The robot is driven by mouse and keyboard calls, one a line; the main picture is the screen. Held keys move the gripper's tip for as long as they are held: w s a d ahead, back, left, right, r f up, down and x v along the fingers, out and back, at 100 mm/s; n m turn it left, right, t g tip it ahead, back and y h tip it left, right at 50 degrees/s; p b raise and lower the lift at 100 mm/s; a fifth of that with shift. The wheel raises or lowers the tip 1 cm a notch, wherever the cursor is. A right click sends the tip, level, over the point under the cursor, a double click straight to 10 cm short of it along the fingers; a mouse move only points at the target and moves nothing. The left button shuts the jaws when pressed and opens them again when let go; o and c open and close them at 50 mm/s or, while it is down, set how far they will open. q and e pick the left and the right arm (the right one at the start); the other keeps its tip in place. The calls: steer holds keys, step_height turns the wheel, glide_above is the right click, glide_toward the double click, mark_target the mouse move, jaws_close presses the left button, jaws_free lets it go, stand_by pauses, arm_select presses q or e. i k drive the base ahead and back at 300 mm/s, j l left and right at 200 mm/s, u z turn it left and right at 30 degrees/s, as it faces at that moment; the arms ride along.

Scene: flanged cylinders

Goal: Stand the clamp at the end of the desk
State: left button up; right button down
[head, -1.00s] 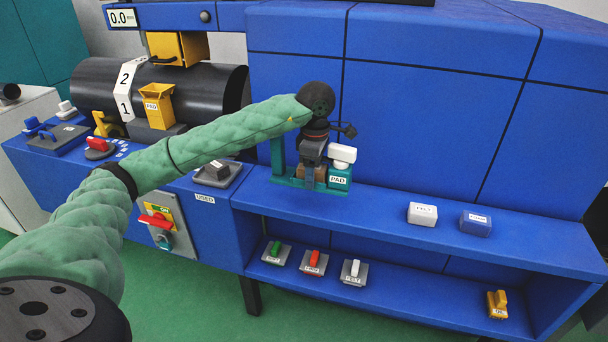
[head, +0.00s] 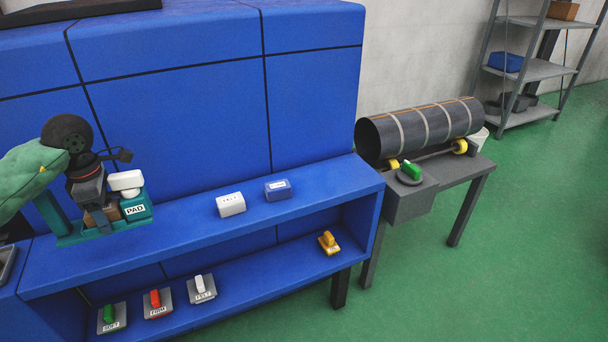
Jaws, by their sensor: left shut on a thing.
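A teal piece labelled PAD (head: 137,210), which looks like the clamp, is at the left of the blue desk top (head: 185,241). It has an upright post, a flat base, a brown block and a white cap. My left gripper (head: 97,209) comes down onto its middle from above, shut on it around the brown block. The fingers hide part of the block. The piece is upright; I cannot tell whether its base touches the desk. The right end of the desk top is bare. My right gripper is out of view.
A white block (head: 231,205) and a blue block (head: 278,190) sit on the desk top. The shelf below holds green, red and white handled pieces and a yellow piece (head: 328,242). A grey bench (head: 452,178) with a dark cylinder stands beyond the desk's right end.

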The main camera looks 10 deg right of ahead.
mark_target(339, 180)
steer(key=l+z, duration=0.1)
steer(key=l, duration=0.3)
steer(key=i+l+z, duration=0.1)
steer(key=l, duration=0.3)
steer(key=i+l+z, duration=0.1)
steer(key=l, duration=0.25)
steer(key=i+l+z, duration=0.1)
steer(key=l, duration=0.3)
steer(key=i+l+z, duration=0.1)
steer(key=l, duration=0.3)
steer(key=i+l+z, duration=0.1)
steer(key=l, duration=0.25)
